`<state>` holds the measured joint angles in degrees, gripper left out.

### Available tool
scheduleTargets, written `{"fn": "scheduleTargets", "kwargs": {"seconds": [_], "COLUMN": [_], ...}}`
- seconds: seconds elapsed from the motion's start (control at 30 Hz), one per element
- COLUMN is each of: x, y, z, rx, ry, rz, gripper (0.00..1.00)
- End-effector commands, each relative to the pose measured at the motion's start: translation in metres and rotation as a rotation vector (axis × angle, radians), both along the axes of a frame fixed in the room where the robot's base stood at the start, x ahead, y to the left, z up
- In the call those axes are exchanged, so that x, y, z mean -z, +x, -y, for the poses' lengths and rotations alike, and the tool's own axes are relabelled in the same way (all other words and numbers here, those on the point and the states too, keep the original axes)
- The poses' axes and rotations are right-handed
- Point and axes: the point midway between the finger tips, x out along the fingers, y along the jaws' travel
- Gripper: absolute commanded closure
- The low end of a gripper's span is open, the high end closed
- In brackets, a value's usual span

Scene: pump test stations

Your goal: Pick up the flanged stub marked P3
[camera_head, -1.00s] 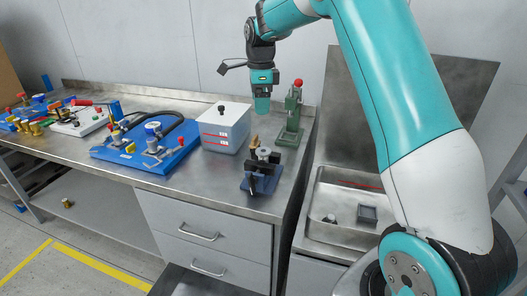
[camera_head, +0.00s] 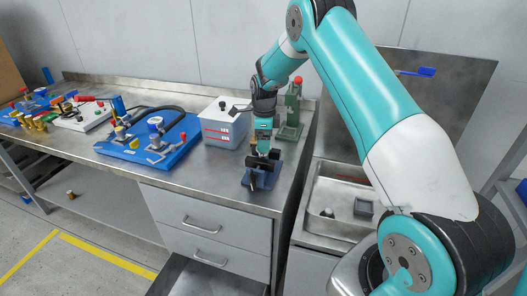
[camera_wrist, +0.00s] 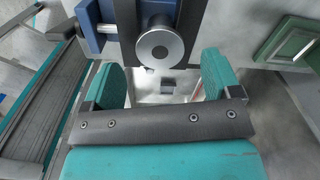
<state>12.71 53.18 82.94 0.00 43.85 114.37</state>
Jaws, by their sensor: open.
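A round silver flanged piece with a dark ring in its centre (camera_wrist: 160,48) sits at a black bar of a blue fixture (camera_wrist: 90,25) in the wrist view. I read no P3 mark on it, so I cannot tell whether it is the stub. In the head view the blue and black fixture (camera_head: 262,180) stands near the bench's front right corner. My gripper (camera_head: 262,152) is just above it and hides the silver piece there. In the wrist view my gripper (camera_wrist: 162,78) is open, its teal fingers apart and nothing held; the silver piece lies just beyond the fingertips.
A green stand with a red knob (camera_head: 290,115) stands close behind the fixture. A grey box (camera_head: 224,122) and a blue board with valves (camera_head: 150,145) stand to the left. A sink (camera_head: 345,195) is right of the bench (camera_head: 210,180), past a gap.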

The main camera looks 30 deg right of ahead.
Motion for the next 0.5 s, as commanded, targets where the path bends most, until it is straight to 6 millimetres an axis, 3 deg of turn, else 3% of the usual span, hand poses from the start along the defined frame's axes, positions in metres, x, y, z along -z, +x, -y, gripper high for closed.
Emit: {"fn": "scheduleTargets", "kwargs": {"seconds": [0.2,0.5], "x": [0.028,0.035], "y": [0.001,0.001], "z": [-0.001,-0.001], "rx": [0.000,0.000], "ry": [0.001,0.000], "rz": [-0.003,0.000], "gripper": [0.17,0.19]}}
